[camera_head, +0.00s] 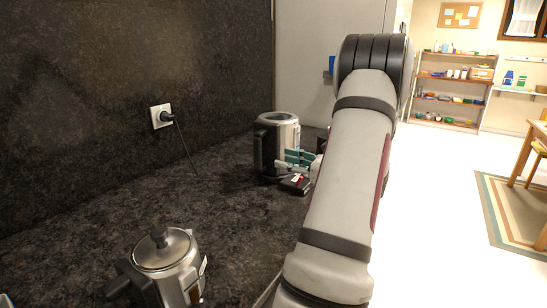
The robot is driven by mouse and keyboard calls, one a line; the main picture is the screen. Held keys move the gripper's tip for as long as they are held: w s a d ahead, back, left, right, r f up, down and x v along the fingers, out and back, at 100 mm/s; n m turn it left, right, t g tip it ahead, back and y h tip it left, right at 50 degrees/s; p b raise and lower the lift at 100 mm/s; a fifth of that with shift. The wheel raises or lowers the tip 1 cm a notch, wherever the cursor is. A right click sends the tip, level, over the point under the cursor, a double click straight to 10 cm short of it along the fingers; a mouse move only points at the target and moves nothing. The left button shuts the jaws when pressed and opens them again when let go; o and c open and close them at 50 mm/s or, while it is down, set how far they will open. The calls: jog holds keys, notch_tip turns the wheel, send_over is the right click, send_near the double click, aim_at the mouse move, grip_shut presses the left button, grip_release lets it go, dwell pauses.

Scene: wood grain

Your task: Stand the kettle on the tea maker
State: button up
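A lidded steel vessel with a black knob and dark handle, which looks like the kettle (168,252), stands upright on the dark counter at the lower left. A taller steel cylinder with a black left side, apparently the tea maker (284,133), stands farther back near the wall. My gripper (298,166) is at the right front of this cylinder, low over the counter, away from the lidded vessel. Teal and black parts show there. My arm hides much of the gripper; I cannot tell whether it touches the cylinder or whether its fingers are apart.
A wall socket (161,116) holds a black plug, and its cord hangs to the counter (200,215). The counter between the two vessels is clear. Shelves (452,88), a rug (500,205) and a wooden table (528,160) stand off to the right.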

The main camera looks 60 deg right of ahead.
jog(key=shift+s+a, duration=0.2)
jog(key=shift+s, duration=1.5)
